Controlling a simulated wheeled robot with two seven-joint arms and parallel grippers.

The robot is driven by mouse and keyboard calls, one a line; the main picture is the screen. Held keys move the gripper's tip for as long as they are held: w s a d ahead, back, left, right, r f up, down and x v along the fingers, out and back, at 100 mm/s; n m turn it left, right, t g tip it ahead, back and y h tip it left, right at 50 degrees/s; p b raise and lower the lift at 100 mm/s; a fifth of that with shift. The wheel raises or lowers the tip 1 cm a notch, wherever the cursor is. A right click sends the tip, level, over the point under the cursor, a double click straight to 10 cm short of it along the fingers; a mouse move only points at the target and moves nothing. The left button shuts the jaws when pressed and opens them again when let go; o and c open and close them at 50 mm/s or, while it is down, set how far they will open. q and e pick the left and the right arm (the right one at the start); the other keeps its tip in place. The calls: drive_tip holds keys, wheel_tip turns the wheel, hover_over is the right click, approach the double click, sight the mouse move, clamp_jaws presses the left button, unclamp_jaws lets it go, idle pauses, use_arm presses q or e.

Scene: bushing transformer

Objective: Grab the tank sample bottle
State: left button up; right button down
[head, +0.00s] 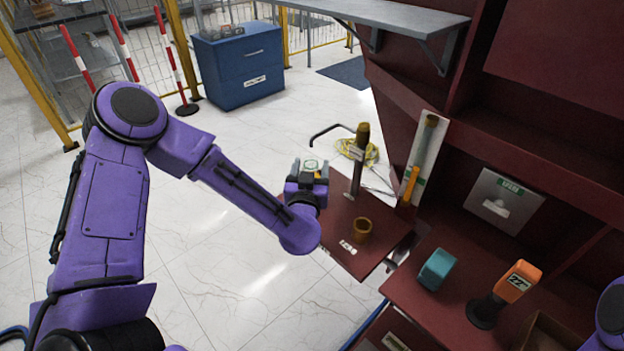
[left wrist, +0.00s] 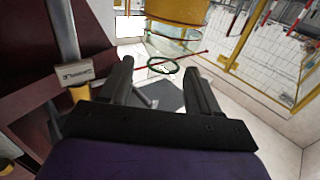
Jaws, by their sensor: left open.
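No label that I can read names the tank sample bottle. A slim upright piece with an amber top (head: 362,134) and a grey lower part stands on the dark red side shelf (head: 342,212). A short amber cup-like piece (head: 362,229) sits on the same shelf, with a white tag beside it. My left gripper (head: 309,170) is over the shelf's left edge, just left of the slim piece and apart from it. In the left wrist view, its two fingers (left wrist: 158,85) are spread with nothing between them. A grey upright post with a white tag (left wrist: 77,73) shows left of them. My right gripper is out of view.
A teal block (head: 436,269) and an orange handheld device (head: 517,281) stand on the red bench at right. A white board with an amber-topped tube (head: 425,150) leans on the cabinet. A grey shelf (head: 385,14) overhangs behind.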

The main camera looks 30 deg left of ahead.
use_arm(q)
drive_tip(key=x, duration=0.2)
drive_tip(key=shift+w+a+f, duration=0.1)
drive_tip(key=shift+w+a, duration=0.1)
drive_tip(key=shift+a, duration=0.05)
clamp_jaws()
